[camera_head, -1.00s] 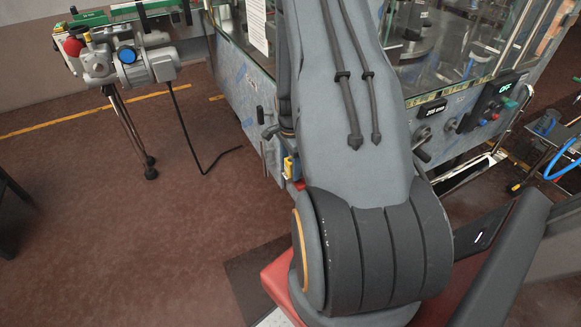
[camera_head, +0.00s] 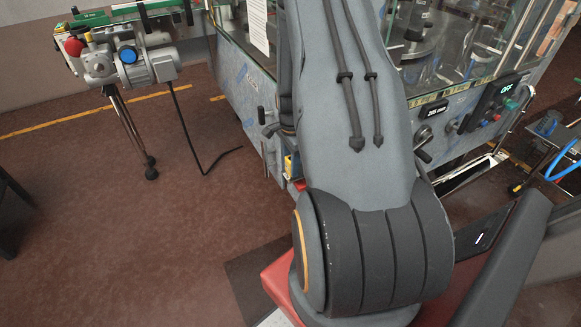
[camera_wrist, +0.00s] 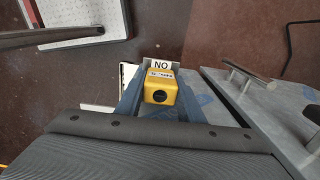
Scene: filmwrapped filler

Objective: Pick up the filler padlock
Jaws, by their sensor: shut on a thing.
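The yellow padlock (camera_wrist: 160,88) with a dark round keyhole face shows in the middle of the wrist view. A small printed label is on its top edge, and a white tag reading "NO" stands just behind it. The blue-grey fingers of my gripper (camera_wrist: 159,97) lie on both sides of the padlock and are shut on it. In the head view a small yellow patch, likely the padlock (camera_head: 291,164), shows at the left edge of my arm. My arm hides most of the gripper there.
The glass-walled machine (camera_head: 245,80) stands close behind and beside my arm, with handles and a control panel (camera_head: 497,98) to the right. A motor unit on a stand (camera_head: 125,60) is at the left. Red-brown floor (camera_head: 100,210) is open at the left.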

